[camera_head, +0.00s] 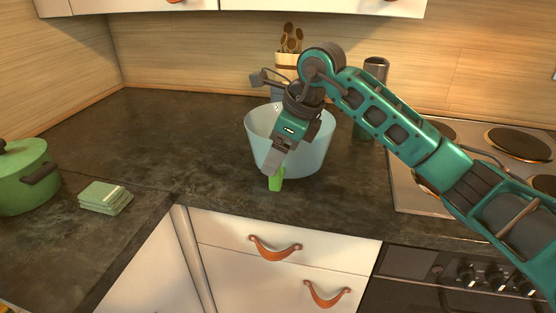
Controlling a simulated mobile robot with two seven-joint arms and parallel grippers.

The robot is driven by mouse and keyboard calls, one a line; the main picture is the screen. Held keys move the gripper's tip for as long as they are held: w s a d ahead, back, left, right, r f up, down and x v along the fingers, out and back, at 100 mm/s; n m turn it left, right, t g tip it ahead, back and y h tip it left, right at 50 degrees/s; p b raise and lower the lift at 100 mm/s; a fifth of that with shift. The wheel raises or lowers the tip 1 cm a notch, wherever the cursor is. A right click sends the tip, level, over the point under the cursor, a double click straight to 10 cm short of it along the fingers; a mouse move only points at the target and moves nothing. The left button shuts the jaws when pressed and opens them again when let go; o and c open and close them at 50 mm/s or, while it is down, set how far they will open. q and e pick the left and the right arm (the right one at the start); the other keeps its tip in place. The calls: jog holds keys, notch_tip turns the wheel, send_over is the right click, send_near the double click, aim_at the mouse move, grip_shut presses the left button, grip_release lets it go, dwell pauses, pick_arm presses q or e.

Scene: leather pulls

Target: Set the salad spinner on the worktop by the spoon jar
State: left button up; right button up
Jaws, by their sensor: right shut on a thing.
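The salad spinner (318,147) is a pale, see-through blue bowl with a bright green part (276,181) at its front. It is at the middle of the dark worktop, in front of the spoon jar (286,60), which holds several brown spoons. I cannot tell whether the spinner's base touches the worktop. My right gripper (273,165) comes down over the spinner's front and is shut on its green part. My forearm and wrist hide part of the bowl and the jar's lower part. My left gripper is out of view.
A dark grey cylinder (375,72) stands right of the jar, partly behind my arm. The hob (518,143) is at the right. A green pot (22,172) and folded green cloths (104,197) lie at the left. The worktop (170,135) left of the spinner is clear.

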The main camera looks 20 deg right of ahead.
notch_tip(320, 180, down, 2)
jog(key=shift+f, duration=0.1)
jog(key=o, duration=1.7)
jog(key=shift+c, duration=0.2)
jog(key=v, duration=1.2)
jog(key=shift+a, duration=0.1)
